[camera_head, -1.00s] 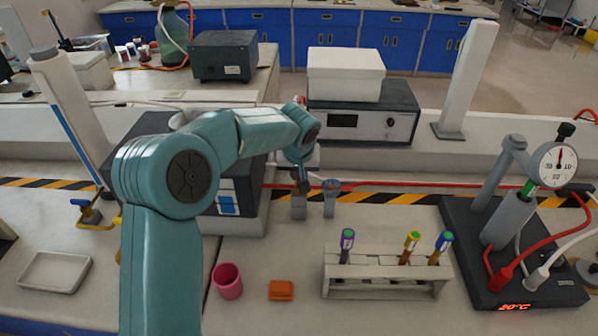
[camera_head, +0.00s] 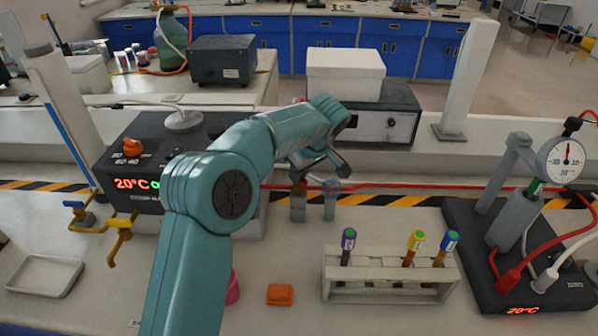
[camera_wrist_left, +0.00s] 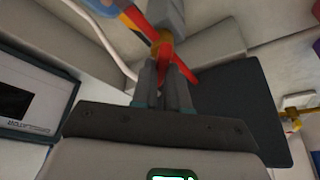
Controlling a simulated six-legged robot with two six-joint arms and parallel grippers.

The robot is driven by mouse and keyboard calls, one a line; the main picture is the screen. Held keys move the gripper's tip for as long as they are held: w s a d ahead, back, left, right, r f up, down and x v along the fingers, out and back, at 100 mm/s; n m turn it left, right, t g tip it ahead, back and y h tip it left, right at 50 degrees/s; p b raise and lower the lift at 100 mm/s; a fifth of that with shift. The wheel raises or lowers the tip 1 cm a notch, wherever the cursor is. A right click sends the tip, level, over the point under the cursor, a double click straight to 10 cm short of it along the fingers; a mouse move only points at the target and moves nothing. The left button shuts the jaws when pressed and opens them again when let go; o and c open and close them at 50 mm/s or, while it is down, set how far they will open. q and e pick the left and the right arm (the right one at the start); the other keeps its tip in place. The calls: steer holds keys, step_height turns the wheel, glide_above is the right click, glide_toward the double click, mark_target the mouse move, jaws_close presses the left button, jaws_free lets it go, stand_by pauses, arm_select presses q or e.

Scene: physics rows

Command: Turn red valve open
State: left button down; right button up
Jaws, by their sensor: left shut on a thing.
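The red valve shows in the left wrist view as a red handle (camera_wrist_left: 158,28) on a brass-coloured stem (camera_wrist_left: 163,48). In the head view its grey body (camera_head: 298,205) stands on the back of the bench, left of a similar grey valve (camera_head: 330,207). My left gripper (camera_wrist_left: 167,72) is shut on the red handle, with its two fingers around the lower part. In the head view my left gripper (camera_head: 302,178) reaches in from the upper right and hides most of the handle. My right gripper is not in view.
A test-tube rack (camera_head: 390,290) and an orange block (camera_head: 280,294) stand in front of the valves. A black device with a gauge (camera_head: 567,160) is at right. A red hose (camera_head: 420,186) runs behind.

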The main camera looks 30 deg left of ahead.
arm_select(q)
steer(key=shift+w+r+n+g+p, duration=0.15)
steer(key=shift+n+g+p, duration=0.3)
steer(key=shift+n, duration=0.45)
steer(key=n+g+p, duration=0.1)
steer(key=n+p, duration=0.1)
steer(key=shift+r+n, duration=0.1)
steer(key=shift+n, duration=0.3)
steer(key=n+g+p, duration=0.1)
steer(key=n+p, duration=0.2)
steer(key=shift+w+n+g+p, duration=0.1)
steer(key=shift+n+g+p, duration=0.15)
steer(key=shift+n+p, duration=0.7)
steer(key=c, duration=1.1)
jaws_free()
steer(key=shift+c, duration=0.2)
